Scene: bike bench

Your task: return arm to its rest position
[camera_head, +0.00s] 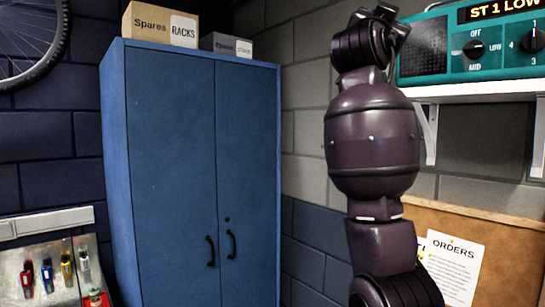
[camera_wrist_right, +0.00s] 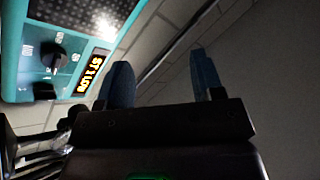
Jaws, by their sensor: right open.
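My right arm (camera_head: 372,140) rises upright in the right half of the head view, in front of the wall and partly over the cork board. Its gripper end is at the top, beside the teal radio (camera_head: 440,47), and its fingers cannot be made out there. In the right wrist view my right gripper (camera_wrist_right: 163,85) shows two blue fingers standing apart with nothing between them. The teal radio (camera_wrist_right: 25,50) with its knob and lit display is to the left of the fingers, apart from them. My left gripper is not in view.
A blue cabinet (camera_head: 190,180) with shut doors stands left of the arm, with boxes (camera_head: 160,24) on top. The radio sits on a white shelf (camera_head: 480,90) with brackets. A cork board (camera_head: 510,240) with an orders sheet (camera_head: 452,265) is below. Tools (camera_head: 47,274) hang at lower left.

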